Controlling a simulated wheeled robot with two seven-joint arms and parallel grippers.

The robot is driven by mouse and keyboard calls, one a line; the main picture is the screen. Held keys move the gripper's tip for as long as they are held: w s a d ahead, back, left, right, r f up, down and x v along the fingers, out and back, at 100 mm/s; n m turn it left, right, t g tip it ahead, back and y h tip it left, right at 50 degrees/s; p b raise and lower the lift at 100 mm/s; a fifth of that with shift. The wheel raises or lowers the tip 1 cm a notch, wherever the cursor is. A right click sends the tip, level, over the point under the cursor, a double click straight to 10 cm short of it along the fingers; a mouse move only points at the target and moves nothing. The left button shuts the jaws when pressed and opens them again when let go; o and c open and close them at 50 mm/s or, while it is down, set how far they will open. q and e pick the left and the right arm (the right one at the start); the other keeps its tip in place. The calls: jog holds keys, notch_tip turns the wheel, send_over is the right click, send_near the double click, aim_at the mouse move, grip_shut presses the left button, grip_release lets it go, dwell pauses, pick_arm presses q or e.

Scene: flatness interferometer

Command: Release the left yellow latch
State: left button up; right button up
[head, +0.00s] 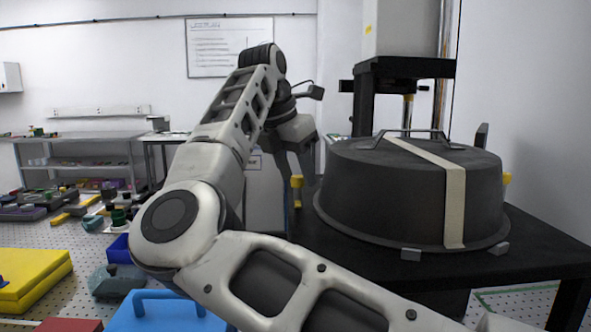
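A dark round cover (400,190) with a beige strap (455,205) over it sits on a black table. The left yellow latch (297,183) stands upright at the cover's left side. Another yellow latch (507,179) shows at its right side. My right gripper (298,182) points down at the left latch, its fingers apart with the latch showing between them near the tips. I cannot tell whether a finger touches the latch.
The black table (545,240) carries the cover, with a black frame and column (405,70) behind. Small grey blocks (411,254) sit at the cover's front rim. A pegboard bench at left holds a yellow case (35,275), a blue case (165,312) and several tools.

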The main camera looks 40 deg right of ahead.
jog(key=shift+r, duration=0.1)
jog(key=v, duration=1.5)
jog(key=shift+r, duration=0.4)
jog(key=shift+a, duration=0.1)
